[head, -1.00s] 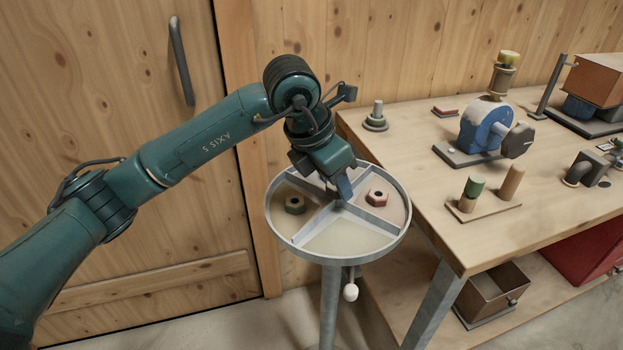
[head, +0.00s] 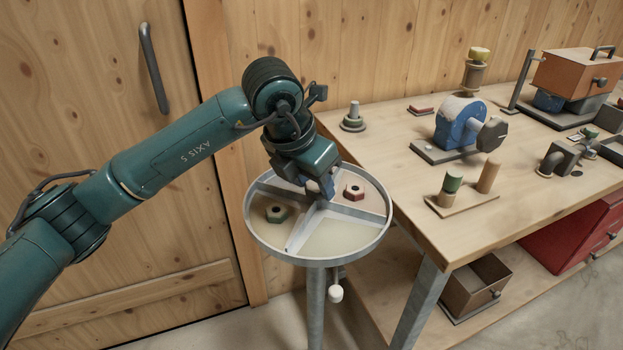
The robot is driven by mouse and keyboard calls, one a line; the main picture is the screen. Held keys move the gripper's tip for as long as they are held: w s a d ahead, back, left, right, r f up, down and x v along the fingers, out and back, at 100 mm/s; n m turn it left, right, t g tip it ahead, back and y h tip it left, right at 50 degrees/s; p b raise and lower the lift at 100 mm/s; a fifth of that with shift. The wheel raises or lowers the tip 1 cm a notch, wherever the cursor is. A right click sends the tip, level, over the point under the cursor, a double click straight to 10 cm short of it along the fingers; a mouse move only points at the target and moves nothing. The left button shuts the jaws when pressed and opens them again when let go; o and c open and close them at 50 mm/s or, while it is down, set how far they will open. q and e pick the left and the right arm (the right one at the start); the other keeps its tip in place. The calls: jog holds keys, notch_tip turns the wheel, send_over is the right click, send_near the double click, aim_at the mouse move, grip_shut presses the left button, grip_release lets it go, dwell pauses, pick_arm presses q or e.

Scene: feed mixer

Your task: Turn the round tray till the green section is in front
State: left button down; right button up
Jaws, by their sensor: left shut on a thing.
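The round tray (head: 386,236) has a grey metal rim and straight dividers that split it into sections. It stands on a post beside the bench. The section at the front (head: 338,238) is pale and holds nothing. My left gripper (head: 327,187) reaches down to the middle of the tray and is shut on it where the dividers meet. Its fingers hide the exact hold and part of the rear section. My right gripper is not in view.
The wooden bench (head: 410,180) stands close to the tray's right side. It bears a blue machine (head: 460,120), a peg board (head: 462,200) and an orange box (head: 572,78). A white knob (head: 336,293) hangs below the tray. A wooden door (head: 90,120) is at the left.

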pick_arm(q)
jog(key=shift+r, duration=0.1)
jog(key=c, duration=0.8)
grip_release()
jog(key=shift+c, duration=0.2)
jog(key=v, duration=1.3)
